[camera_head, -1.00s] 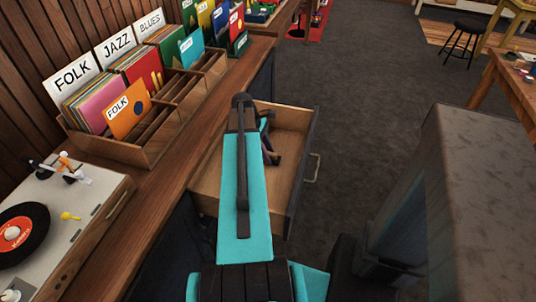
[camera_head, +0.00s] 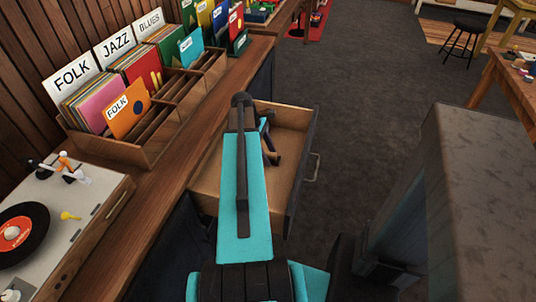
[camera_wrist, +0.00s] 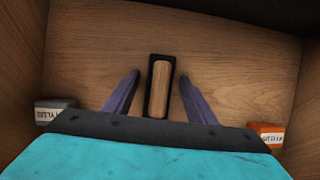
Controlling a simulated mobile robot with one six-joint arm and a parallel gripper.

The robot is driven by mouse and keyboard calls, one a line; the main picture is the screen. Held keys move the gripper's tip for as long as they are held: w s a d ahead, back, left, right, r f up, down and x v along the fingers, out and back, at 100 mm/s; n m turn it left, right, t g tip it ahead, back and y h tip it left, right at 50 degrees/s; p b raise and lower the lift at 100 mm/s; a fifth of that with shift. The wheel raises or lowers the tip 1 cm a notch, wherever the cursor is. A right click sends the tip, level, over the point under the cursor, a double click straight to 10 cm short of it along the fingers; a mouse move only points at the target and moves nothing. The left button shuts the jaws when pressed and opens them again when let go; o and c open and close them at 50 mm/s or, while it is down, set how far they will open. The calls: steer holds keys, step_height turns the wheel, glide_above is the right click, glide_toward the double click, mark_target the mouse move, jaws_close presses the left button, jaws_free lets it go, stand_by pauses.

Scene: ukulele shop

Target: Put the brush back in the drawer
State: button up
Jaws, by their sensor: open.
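The brush (camera_wrist: 161,88) has a light wooden back with a black edge. In the wrist view it lies between my gripper's fingers, with a gap on each side, and appears to rest on the drawer floor. My gripper (camera_wrist: 158,92) is open, its two dark purple fingers pointing into the drawer. In the head view my gripper (camera_head: 272,157) is inside the pulled-out wooden drawer (camera_head: 291,147), and my arm hides part of it. The brush cannot be made out in the head view.
A grey stylus box (camera_wrist: 54,110) and an orange stylus box (camera_wrist: 268,133) lie in the drawer on either side. The counter (camera_head: 150,205) above holds a record rack (camera_head: 150,145) and a turntable (camera_head: 60,215). Dark floor is clear beyond the drawer.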

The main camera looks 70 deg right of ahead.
steer(key=v, duration=1.2)
steer(key=shift+r, duration=0.15)
stand_by(0.7)
